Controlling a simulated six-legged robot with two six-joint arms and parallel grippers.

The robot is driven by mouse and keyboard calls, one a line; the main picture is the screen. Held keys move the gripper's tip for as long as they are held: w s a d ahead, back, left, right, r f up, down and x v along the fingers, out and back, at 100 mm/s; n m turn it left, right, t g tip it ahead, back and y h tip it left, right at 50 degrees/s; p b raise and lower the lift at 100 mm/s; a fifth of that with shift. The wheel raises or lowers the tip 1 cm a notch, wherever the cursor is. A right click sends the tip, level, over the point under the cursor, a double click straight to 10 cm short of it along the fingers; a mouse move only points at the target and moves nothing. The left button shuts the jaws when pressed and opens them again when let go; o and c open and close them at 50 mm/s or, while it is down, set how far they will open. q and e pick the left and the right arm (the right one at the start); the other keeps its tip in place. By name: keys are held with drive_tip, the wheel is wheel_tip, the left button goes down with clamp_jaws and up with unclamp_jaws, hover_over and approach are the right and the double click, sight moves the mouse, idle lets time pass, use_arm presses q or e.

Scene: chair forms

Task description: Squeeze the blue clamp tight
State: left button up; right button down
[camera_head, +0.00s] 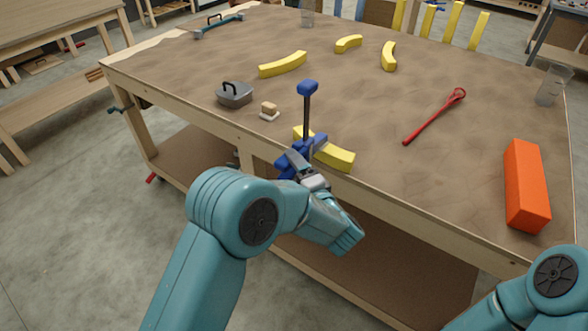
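The blue clamp (307,88) stands upright at the table's near edge. Its dark bar (306,118) runs down to a blue lower body around the edge. A yellow curved piece (338,157) lies on the table edge right behind and beside the clamp's lower part. My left gripper (300,164) is at the clamp's lower body, over the near edge. Its fingers are largely hidden by the wrist and the blue parts, so I cannot tell whether they hold the clamp. My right arm shows at the bottom right, but its gripper is out of view.
On the wooden table (365,110) lie a red tool (434,117), an orange block (525,185), a grey tool with a black handle (234,95), a small brush-like block (269,111) and more yellow curved pieces (284,65). A clear cup (551,85) stands at the right edge.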

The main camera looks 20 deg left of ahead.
use_arm(q)
drive_tip(key=shift+a+r, duration=0.1)
idle(0.3)
drive_tip(key=shift+w+a+p, duration=0.25)
drive_tip(key=shift+p, duration=0.1)
clamp_jaws()
idle(0.4)
